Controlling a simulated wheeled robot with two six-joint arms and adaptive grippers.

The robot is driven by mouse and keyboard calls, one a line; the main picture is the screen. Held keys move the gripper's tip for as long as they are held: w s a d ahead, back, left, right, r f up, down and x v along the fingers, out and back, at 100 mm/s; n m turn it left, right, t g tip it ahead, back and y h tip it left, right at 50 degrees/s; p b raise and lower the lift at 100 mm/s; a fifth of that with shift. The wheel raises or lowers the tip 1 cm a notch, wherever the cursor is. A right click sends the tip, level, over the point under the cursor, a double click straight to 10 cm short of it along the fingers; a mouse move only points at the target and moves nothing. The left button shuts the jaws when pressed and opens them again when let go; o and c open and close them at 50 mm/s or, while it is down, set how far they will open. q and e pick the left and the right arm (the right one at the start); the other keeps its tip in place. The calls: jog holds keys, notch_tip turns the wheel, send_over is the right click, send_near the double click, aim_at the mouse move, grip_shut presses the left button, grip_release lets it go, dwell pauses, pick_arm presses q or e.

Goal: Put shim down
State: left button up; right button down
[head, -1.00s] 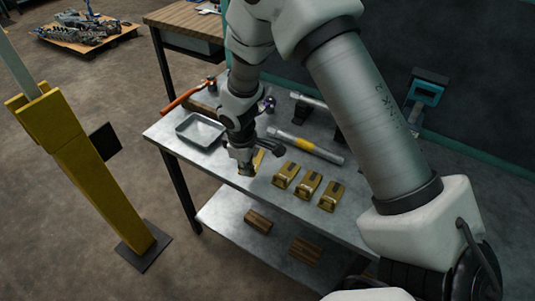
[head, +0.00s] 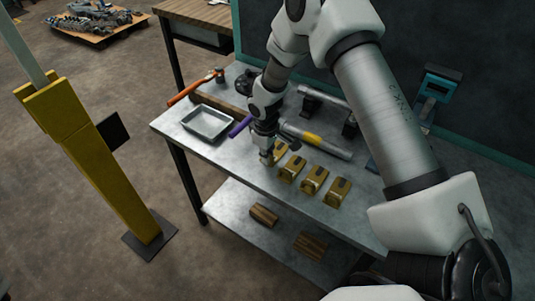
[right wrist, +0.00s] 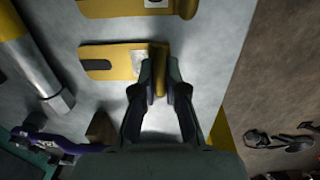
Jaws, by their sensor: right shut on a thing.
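My right gripper (head: 268,158) is low over the steel bench at the left end of a row of brass-yellow slotted shims. In the right wrist view, its fingers (right wrist: 160,92) are shut on the upright tab of one shim (right wrist: 95,66). That shim's slotted plate lies flat, parallel to the neighbouring shim (right wrist: 125,6). I cannot tell whether it touches the bench. In the head view the held shim (head: 281,149) is partly hidden by the gripper. Three other shims (head: 292,169), (head: 314,181), (head: 337,193) stand to its right. My left gripper is not in view.
The steel bench (head: 232,153) also bears a grey tray (head: 207,123), an orange-handled hammer (head: 194,87), a purple-handled tool (head: 240,126) and a metal bar with a yellow band (head: 313,139). Wood blocks (head: 264,214) lie on the lower shelf. A yellow post (head: 100,180) stands at left.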

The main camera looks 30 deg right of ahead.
jog(key=shift+a+f, duration=0.1)
jog(key=c, duration=1.2)
grip_release()
jog(key=r, duration=0.8)
jog(key=r+b, duration=0.1)
jog(key=r, duration=0.3)
jog(key=shift+s+a+r, duration=0.1)
jog(key=shift+s+a, duration=0.1)
jog(key=shift+a, duration=0.05)
